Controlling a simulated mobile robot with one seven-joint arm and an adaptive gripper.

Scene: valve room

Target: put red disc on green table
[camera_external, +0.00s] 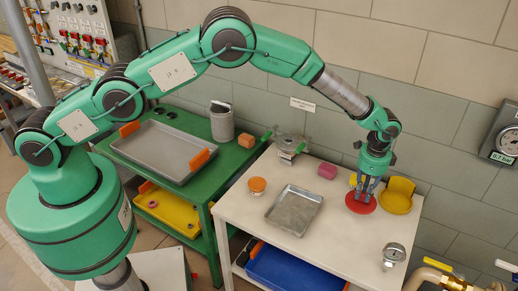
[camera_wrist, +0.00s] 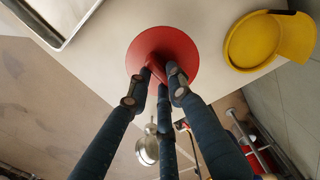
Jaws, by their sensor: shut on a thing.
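The red disc (camera_external: 361,203) is at the right part of the white table (camera_external: 332,238), under my gripper (camera_external: 367,188). In the wrist view the red disc (camera_wrist: 184,66) has a raised middle, and the fingers of my gripper (camera_wrist: 160,84) are shut on that part. I cannot tell whether the disc touches the white table or hangs just above it. The green table (camera_external: 205,200) stands to the left of the white table, behind my arm. A grey tray (camera_external: 165,148) with orange handles covers much of its top.
A yellow dish (camera_external: 398,197) is close to the right of the disc. A small metal tray (camera_external: 294,210), an orange jar (camera_external: 257,186), a pink block (camera_external: 327,171) and a gauge (camera_external: 394,253) are on the white table. A grey canister (camera_external: 222,124) and an orange block (camera_external: 246,140) stand on the green table.

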